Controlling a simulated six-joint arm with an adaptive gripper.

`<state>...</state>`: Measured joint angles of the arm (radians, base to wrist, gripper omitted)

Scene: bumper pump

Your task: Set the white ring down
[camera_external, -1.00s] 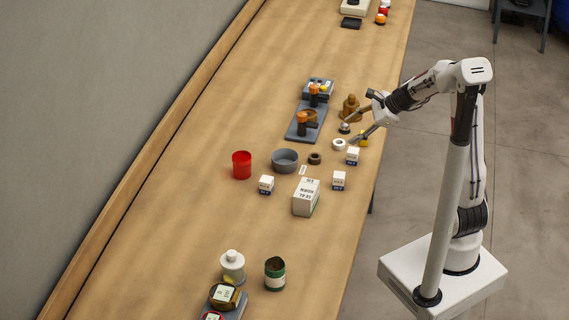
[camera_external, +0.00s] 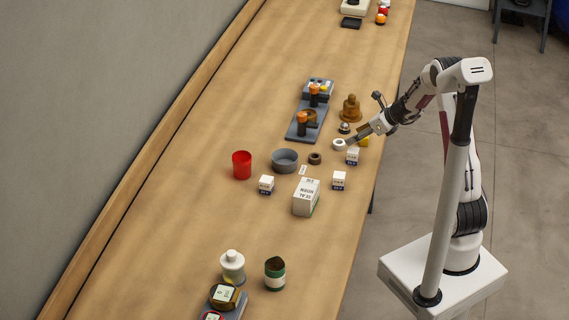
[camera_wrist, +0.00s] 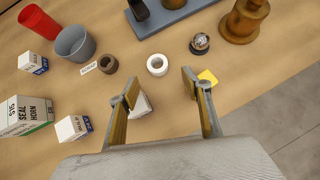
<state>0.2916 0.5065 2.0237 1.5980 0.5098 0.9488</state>
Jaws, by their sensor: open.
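The white ring (camera_external: 339,144) lies flat on the wooden table. In the wrist view the white ring (camera_wrist: 157,65) sits just beyond my fingertips, roughly centred between them, with its hole facing up. My gripper (camera_external: 357,137) is above the table's right part, close to the ring. In the wrist view my gripper (camera_wrist: 155,88) is open, with its fingers spread wide and nothing held between them. One finger partly hides a small white box (camera_wrist: 139,103).
A brown ring (camera_wrist: 108,64), a grey bowl (camera_wrist: 75,43) and a red cup (camera_wrist: 40,21) stand left of the ring. A metal ball (camera_wrist: 200,43), a yellow block (camera_wrist: 208,77) and a brown bell-shaped part (camera_wrist: 244,20) are right. White boxes (camera_external: 306,197) stand nearer the front.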

